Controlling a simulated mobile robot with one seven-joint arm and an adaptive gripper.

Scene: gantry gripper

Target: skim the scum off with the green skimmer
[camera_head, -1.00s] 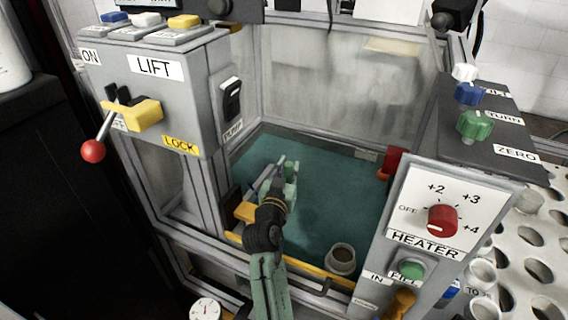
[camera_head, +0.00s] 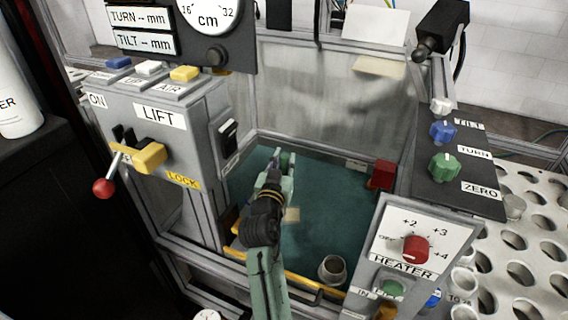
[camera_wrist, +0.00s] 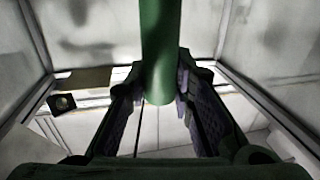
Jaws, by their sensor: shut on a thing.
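My gripper (camera_wrist: 157,100) is shut on an upright green round handle, which I take to be the green skimmer (camera_wrist: 160,45); its far end is out of the wrist view. In the head view my gripper (camera_head: 278,172) is over the teal floor or liquid (camera_head: 335,205) of the glass-walled tank, toward its back left. Little of the skimmer shows there, and its head cannot be made out. A small pale patch (camera_head: 292,215) shows just right of my wrist; I cannot tell whether it is scum.
A metal cup (camera_head: 332,268) stands at the tank's front right, and a red box (camera_head: 381,175) at its right wall. The lift box (camera_head: 165,115) rises at left and the heater panel (camera_head: 408,240) at front right. The tank's middle right is clear.

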